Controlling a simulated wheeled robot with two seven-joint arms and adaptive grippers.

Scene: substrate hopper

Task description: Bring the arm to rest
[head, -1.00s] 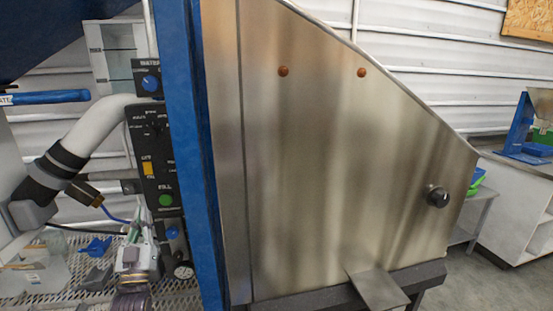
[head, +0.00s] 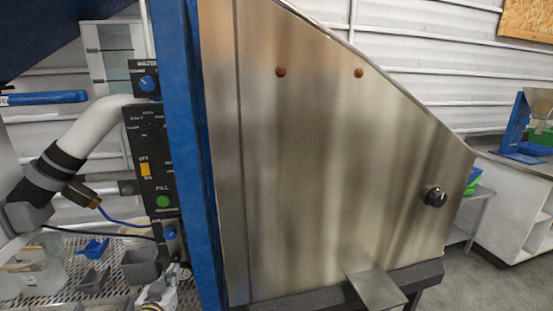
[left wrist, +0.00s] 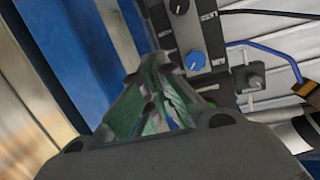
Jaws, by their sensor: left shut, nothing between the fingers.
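My left gripper (head: 173,271) is low in the head view, partly cut off by the bottom edge. It is just below the control panel (head: 150,160) and left of the blue post (head: 185,150). In the left wrist view, its dark fingers (left wrist: 158,64) come together at the tips with nothing held. Beyond them are a blue knob (left wrist: 195,61) and the blue post (left wrist: 55,50). My right gripper is in neither view.
The large steel hopper side (head: 320,160) fills the middle, with a small ledge (head: 376,288) at its foot. A grey bin (head: 141,266) and blue scoop (head: 92,248) are on the mesh bench (head: 95,285).

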